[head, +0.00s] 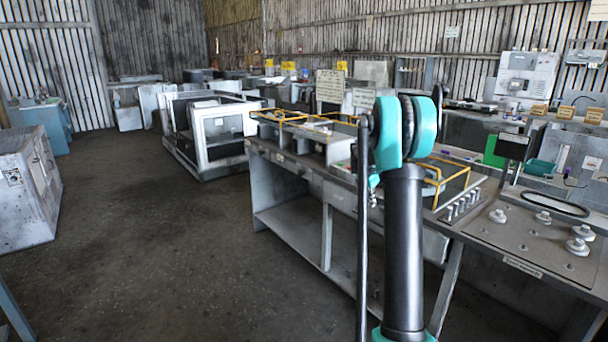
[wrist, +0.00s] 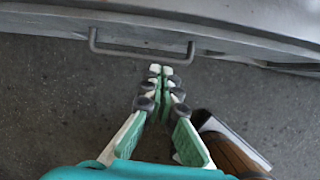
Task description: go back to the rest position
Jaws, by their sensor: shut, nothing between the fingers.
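My gripper (wrist: 160,72) shows in the wrist view with its two green fingers closed together and nothing between them. Its tips point toward a grey metal bar handle (wrist: 140,52) on a grey panel (wrist: 210,22). The tips appear just short of the bar; I cannot tell the distance in depth. In the head view my teal and black arm stands in front of the workbench (head: 290,215), and the gripper itself is out of sight.
A brown object with a pale edge (wrist: 235,145) shows right of the fingers in the wrist view. In the head view, a grey cabinet (head: 28,195) stands left and a white-framed machine (head: 215,135) behind. Dark floor (head: 150,240) between them is clear.

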